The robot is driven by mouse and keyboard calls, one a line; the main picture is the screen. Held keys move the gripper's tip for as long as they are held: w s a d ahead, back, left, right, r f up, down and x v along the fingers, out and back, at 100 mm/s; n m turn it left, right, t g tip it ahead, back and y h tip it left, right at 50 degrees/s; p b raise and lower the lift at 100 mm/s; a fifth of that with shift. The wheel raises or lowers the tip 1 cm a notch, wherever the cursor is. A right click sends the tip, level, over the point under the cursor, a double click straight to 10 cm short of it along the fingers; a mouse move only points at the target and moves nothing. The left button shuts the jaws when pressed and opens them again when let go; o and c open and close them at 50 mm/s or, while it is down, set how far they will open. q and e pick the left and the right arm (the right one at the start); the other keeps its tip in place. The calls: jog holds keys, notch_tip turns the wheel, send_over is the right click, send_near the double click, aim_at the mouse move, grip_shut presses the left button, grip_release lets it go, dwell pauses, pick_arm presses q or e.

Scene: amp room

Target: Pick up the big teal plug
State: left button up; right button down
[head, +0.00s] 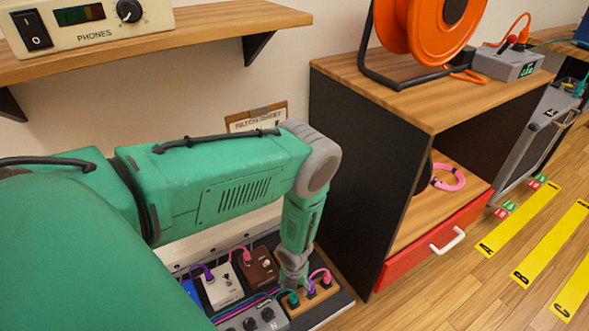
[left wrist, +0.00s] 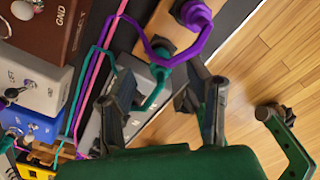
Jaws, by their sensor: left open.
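The big teal plug (head: 291,297) stands at the left end of a small wooden block (head: 311,298), beside a purple and a pink plug. In the left wrist view the teal plug (left wrist: 154,86) shows between my finger tips, with a teal cable running off it. My left gripper (head: 294,276) points down right above the plug and hides part of it. In the left wrist view my left gripper (left wrist: 155,105) is open, with one dark finger on each side of the plug. I cannot tell whether a finger touches it. My right gripper is not in view.
A purple plug (left wrist: 194,14) and its cable lie close beside the fingers. White (head: 221,286) and brown (head: 257,268) pedals and a grey box (head: 255,318) crowd the board on the left. A dark cabinet (head: 356,180) rises close on the right.

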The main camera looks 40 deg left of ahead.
aim_at(294, 293)
pick_arm(q)
jog(key=f+b, duration=0.1)
jog(key=f, duration=0.1)
jog(key=f+b, duration=0.2)
jog(key=f, duration=0.1)
jog(key=shift+s+d+f, duration=0.15)
jog(key=shift+s+f, duration=0.15)
jog(key=shift+r, duration=0.1)
grip_shut()
